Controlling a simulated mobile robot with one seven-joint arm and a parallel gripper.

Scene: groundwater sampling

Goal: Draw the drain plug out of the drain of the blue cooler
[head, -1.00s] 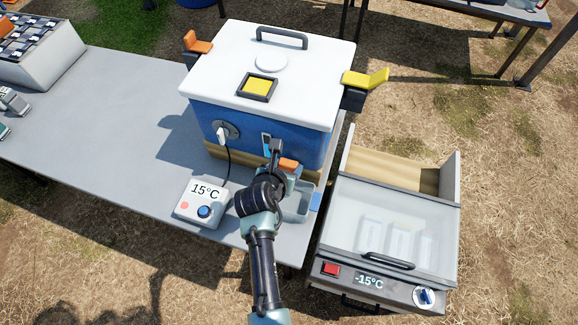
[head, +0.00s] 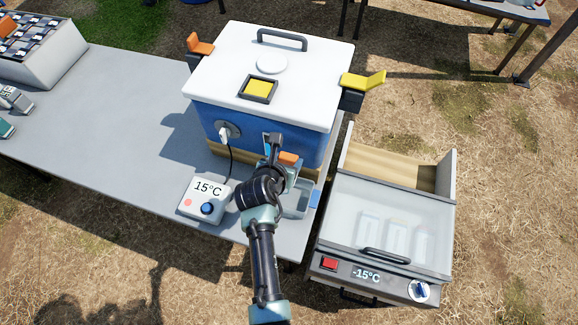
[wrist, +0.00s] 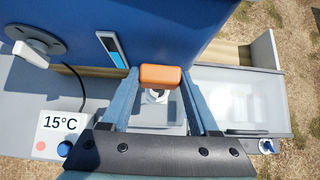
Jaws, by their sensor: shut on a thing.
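The blue cooler (head: 292,143) with a white lid stands on the grey table. The orange drain plug (head: 289,158) is at the lower part of its front face, and it also shows in the wrist view (wrist: 160,76). My gripper (wrist: 160,82) is shut on the plug, with one finger on each side. A pale round part with a dark middle (wrist: 157,95) shows just beneath the plug. The drain opening is not clearly visible, so I cannot tell how far the plug sits in it.
A grey open tray (head: 296,200) stands below the plug. A white 15°C control box (head: 207,199) with a cable to the cooler is at the left. A freezer box (head: 390,215) reading -15°C stands at the right, beyond the table edge.

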